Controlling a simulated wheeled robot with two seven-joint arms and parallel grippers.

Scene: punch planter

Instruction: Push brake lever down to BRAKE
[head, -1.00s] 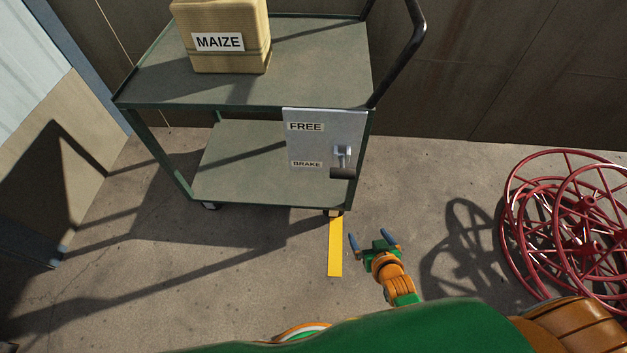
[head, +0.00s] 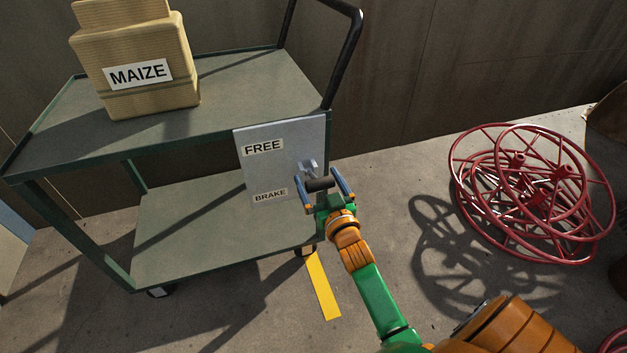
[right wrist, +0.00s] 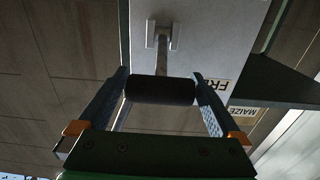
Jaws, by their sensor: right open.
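The brake lever has a grey bracket (head: 308,167) on a pale plate (head: 283,150) at the right end of the cart, and a dark cylindrical handle (head: 320,184). The plate carries a FREE label (head: 263,147) above and a BRAKE label (head: 270,195) below. The handle sits in height between the two labels in the head view, nearer BRAKE. My right gripper (head: 317,172) is open, with one finger at each end of the handle. The right wrist view shows the handle (right wrist: 160,90) crosswise between the fingers; contact is unclear. My left gripper is not in view.
The green cart (head: 215,110) has two shelves, a black push handle (head: 350,50) and a MAIZE package (head: 137,65) on top. A yellow strip (head: 322,287) lies on the floor below the plate. Red wheels (head: 530,195) are piled at the right. A wall stands behind.

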